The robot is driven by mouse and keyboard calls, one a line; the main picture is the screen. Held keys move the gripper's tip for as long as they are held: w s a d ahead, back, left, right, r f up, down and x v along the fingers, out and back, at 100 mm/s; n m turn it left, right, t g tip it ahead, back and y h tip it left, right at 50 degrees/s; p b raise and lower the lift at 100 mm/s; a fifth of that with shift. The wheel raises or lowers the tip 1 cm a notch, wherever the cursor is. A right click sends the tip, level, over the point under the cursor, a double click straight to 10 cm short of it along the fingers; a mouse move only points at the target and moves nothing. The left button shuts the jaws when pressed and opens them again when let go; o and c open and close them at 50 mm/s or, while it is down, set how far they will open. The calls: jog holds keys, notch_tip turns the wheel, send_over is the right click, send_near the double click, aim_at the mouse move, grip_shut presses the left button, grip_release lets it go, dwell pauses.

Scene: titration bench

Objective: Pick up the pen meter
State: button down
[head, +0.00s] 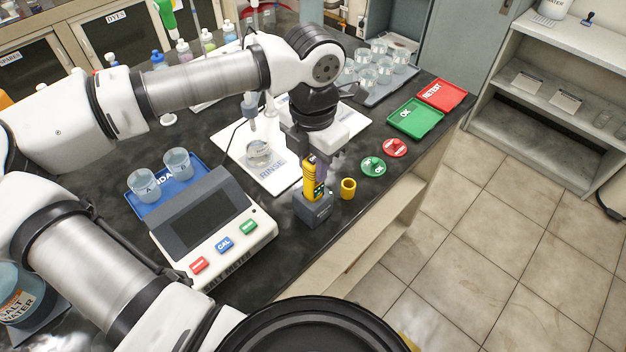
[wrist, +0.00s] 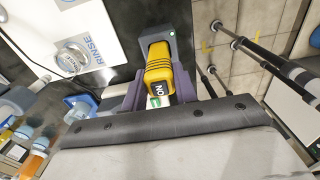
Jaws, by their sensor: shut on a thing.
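The yellow pen meter (head: 309,180) stands upright in a dark grey holder (head: 314,209) near the bench's front edge. My gripper (head: 309,160) is above it, with its fingers around the pen meter's upper part. In the wrist view the pen meter (wrist: 162,72) lies between the two purple-grey fingers, with a dark label marked ON facing the camera. The holder (wrist: 154,41) shows beyond it in that view. The pen meter's lower end is hidden in the holder.
A small yellow cup (head: 348,188) stands just right of the holder. The bench meter (head: 212,222) is to the left, and the white RINSE mat (head: 240,152) with a beaker is behind. Green (head: 373,167) and red (head: 395,148) discs lie to the right. Open floor lies past the bench edge.

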jog(key=shift+r, duration=0.1)
notch_tip(320, 180, up, 20)
jog(key=b, duration=0.3)
jog(key=shift+s, duration=0.1)
dwell(0.5)
